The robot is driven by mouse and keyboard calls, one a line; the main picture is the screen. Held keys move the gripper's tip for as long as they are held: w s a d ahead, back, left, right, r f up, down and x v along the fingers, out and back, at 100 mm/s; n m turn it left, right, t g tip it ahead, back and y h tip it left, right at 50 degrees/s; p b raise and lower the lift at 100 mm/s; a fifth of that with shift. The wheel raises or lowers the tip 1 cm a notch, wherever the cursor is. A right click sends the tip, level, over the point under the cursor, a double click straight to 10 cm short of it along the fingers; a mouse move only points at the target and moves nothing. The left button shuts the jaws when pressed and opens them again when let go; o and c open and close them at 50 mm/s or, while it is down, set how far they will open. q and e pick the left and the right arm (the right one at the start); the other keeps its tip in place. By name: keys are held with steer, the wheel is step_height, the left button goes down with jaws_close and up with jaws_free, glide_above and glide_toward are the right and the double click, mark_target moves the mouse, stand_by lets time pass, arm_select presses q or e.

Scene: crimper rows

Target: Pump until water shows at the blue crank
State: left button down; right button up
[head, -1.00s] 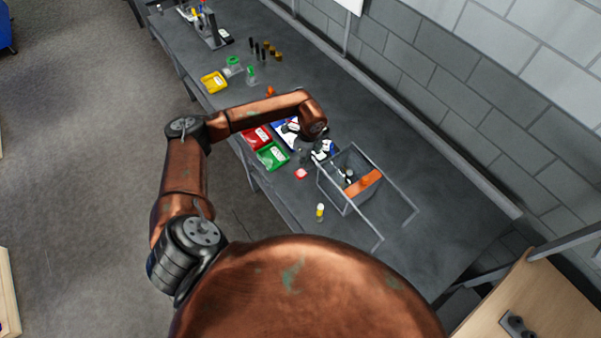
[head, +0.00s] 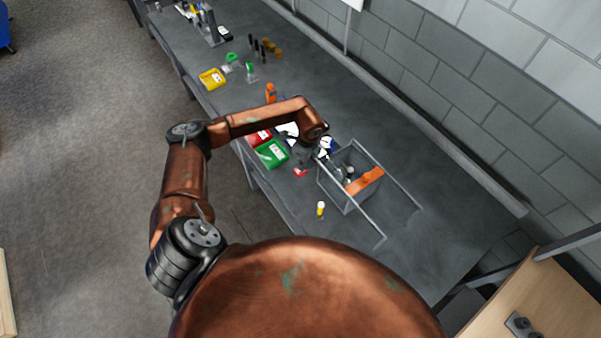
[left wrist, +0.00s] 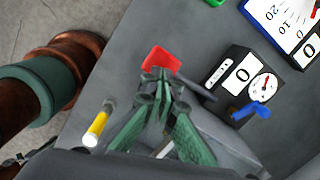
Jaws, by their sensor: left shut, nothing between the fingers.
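The blue crank (left wrist: 250,110) sits on the side of a dark box with a white "0" window and a round dial (left wrist: 263,86), right of my fingers in the left wrist view. My left gripper (left wrist: 158,85) is shut and empty. Its green fingertips are at the near edge of a flat red piece (left wrist: 160,60); I cannot tell whether they touch it. In the head view my left gripper (head: 301,163) is over the bench, partly hiding that red piece (head: 300,173). I cannot make out any water at the crank. My right gripper is out of view.
A grey bin with an orange strip (head: 366,181) stands right of the gripper. A green tray (head: 272,154), yellow tray (head: 212,78) and orange item (head: 271,93) lie further along. The right end of the bench is clear.

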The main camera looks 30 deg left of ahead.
arm_select(q)
steer(key=shift+f, duration=0.6)
